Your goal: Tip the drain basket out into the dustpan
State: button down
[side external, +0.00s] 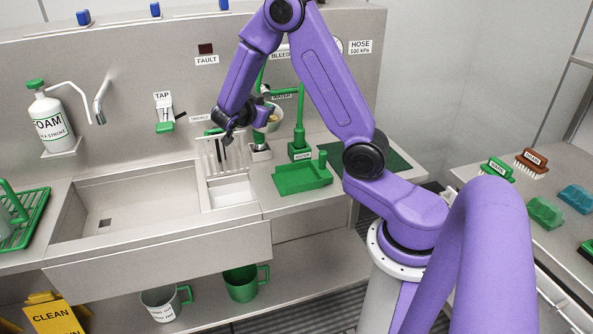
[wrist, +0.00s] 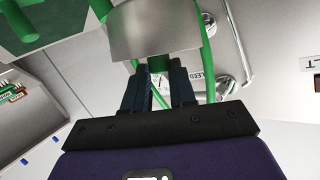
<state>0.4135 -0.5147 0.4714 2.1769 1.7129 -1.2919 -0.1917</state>
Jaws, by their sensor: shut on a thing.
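The drain basket (side external: 270,119) is a small grey cup with something pale in it, held above the counter behind the sink. In the wrist view its steel wall (wrist: 155,32) is just beyond my fingers. My gripper (wrist: 161,84) is shut on its green grip (wrist: 159,63). In the side view my gripper (side external: 262,104) is small and partly hidden, and the basket's exact tilt is hard to tell. The green dustpan (side external: 302,179) lies on the counter, to the right of and below the basket, apart from it.
A green upright post with a foot (side external: 299,142) stands behind the dustpan. A white slotted rack (side external: 222,153) is left of the basket, by the sink basin (side external: 120,205). A foam bottle (side external: 50,122) stands far left. Green pipework rises behind my gripper.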

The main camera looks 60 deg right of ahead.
jog(key=shift+s+f, duration=0.25)
jog(key=shift+f, duration=0.05)
notch_tip(320, 180, down, 8)
jog(key=s+m+t, duration=0.1)
jog(key=s, duration=0.1)
jog(key=shift+s+a+f+m+h, duration=0.2)
jog(key=shift+s+a+m+h, duration=0.1)
jog(key=shift+m, duration=0.1)
jog(key=shift+s+a+r+m+h, duration=0.15)
jog(key=shift+s+m, duration=0.1)
jog(key=shift+s, duration=0.2)
jog(key=shift+s+a+f+m+h, duration=0.15)
jog(key=shift+s+m, duration=0.1)
jog(key=shift+s, duration=0.2)
dwell(0.3)
jog(key=shift+s+f+m+t+h, duration=0.3)
jog(key=shift+s+f+m+t, duration=0.2)
jog(key=shift+s+m+t, duration=0.15)
dwell(0.5)
jog(key=shift+s+a+m+t+h+b, duration=0.2)
jog(key=shift+s+m+h, duration=0.35)
jog(key=shift+m, duration=0.6)
jog(key=shift+s+a+m+t+h+b, duration=0.15)
jog(key=shift+s+m+h, duration=0.35)
jog(key=shift+m, duration=0.6)
dwell(1.5)
jog(key=shift+s+f+m, duration=0.1)
jog(key=shift+s+m, duration=0.3)
jog(key=shift+s, duration=0.05)
